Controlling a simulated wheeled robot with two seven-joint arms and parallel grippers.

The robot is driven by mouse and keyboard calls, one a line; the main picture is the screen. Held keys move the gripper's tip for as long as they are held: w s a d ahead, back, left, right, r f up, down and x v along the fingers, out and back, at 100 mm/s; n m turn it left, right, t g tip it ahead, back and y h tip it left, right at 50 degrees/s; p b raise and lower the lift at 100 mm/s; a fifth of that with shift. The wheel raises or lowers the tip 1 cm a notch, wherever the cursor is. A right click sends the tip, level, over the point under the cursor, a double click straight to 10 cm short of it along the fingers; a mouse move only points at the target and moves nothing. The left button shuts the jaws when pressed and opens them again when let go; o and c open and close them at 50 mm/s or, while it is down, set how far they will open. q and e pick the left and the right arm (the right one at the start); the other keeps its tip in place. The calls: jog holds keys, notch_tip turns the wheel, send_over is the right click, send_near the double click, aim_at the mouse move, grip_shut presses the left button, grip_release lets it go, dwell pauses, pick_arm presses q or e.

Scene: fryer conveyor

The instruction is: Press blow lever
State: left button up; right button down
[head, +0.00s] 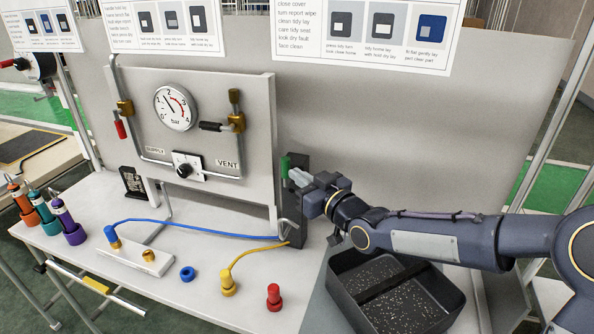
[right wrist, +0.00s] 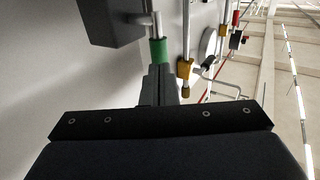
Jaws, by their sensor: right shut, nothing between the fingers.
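A green-sleeved lever (head: 286,164), which looks like the blow lever, stands by a dark upright block (head: 297,160) at the right edge of the grey gauge panel. My right gripper (head: 296,179) is shut and empty, with its fingertips right beside the green sleeve. In the right wrist view, the green sleeve (right wrist: 158,50) sits just beyond the shut fingertips (right wrist: 159,70). I cannot tell whether they touch it. The dark block (right wrist: 112,22) is at the upper left there. My left gripper is not in view.
The panel (head: 210,115) carries a bar gauge (head: 174,108), brass valves and a black knob (head: 184,170). A black tray (head: 345,270) stands below my right arm. Blue and yellow hoses, a red fitting (head: 274,297) and several coloured bottles stand on the bench.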

aim_at(283, 166)
jog(key=shift+w+a, duration=0.4)
jog(key=shift+w, duration=0.1)
jog(key=shift+a+r+n+g, duration=0.2)
jog(key=shift+r+n+g, duration=0.05)
jog(key=shift+n+g, duration=0.05)
jog(key=shift+w+a+r+n+g+h+p, duration=0.15)
jog(key=shift+a+r+n+g+h+p, duration=0.25)
jog(key=shift+a+n+g+h+p, duration=0.4)
jog(key=a+n+g+h+p, duration=0.1)
jog(key=h, duration=0.1)
jog(key=w+a+g+h+p, duration=0.1)
jog(key=h+p, duration=0.1)
jog(key=a+n+g+h+p, duration=0.1)
jog(key=h, duration=0.1)
jog(key=shift+w+a+f+n+g, duration=0.25)
jog(key=shift+a+f+n+g, duration=0.05)
jog(key=shift+p, duration=0.3)
jog(key=shift+r, duration=0.15)
